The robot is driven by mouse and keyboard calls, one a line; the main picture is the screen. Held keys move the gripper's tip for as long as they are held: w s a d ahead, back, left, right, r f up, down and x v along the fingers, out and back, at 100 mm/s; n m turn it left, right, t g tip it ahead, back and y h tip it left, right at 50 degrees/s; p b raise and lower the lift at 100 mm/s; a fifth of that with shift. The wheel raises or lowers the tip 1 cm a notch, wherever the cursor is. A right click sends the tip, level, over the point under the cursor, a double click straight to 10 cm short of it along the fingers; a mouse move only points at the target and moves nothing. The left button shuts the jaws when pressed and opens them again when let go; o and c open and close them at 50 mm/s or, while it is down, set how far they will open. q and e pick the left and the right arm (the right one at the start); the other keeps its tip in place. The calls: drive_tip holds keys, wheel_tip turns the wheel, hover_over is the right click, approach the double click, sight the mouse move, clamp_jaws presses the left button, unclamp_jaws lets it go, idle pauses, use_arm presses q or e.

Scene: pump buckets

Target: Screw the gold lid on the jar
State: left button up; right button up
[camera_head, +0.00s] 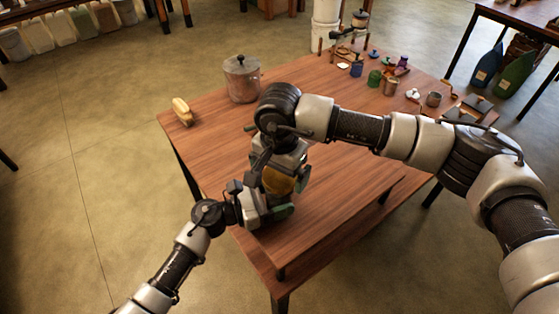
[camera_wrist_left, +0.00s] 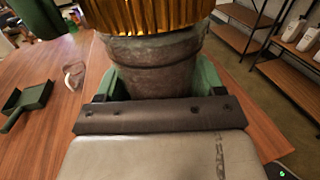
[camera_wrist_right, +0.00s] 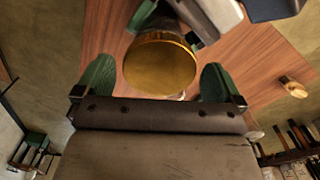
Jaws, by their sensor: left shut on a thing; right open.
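The grey jar (camera_wrist_left: 155,65) stands upright between the fingers of my left gripper (camera_head: 270,212), which is shut on it. The gold lid (camera_head: 278,181) sits on top of the jar; its ribbed side shows in the left wrist view (camera_wrist_left: 150,14). In the right wrist view its flat gold top (camera_wrist_right: 160,68) faces the camera. My right gripper (camera_wrist_right: 157,84) is open above the lid, one green finger on each side with gaps visible. I cannot tell whether the lid is threaded on. In the head view my arms hide most of the jar.
A metal pot with a lid (camera_head: 242,82) and a tan brush (camera_head: 182,112) stand at the table's back left. Several small cups and tools cluster at the back right. The table's left part is clear.

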drive_tip(key=shift+f, duration=0.15)
drive_tip(key=shift+c, duration=0.4)
drive_tip(key=c, duration=0.8)
drive_tip(key=o, duration=0.9)
wheel_tip(320, 180, up, 12)
drive_tip(key=shift+r, duration=0.1)
use_arm(q)
drive_tip(key=o, duration=1.8)
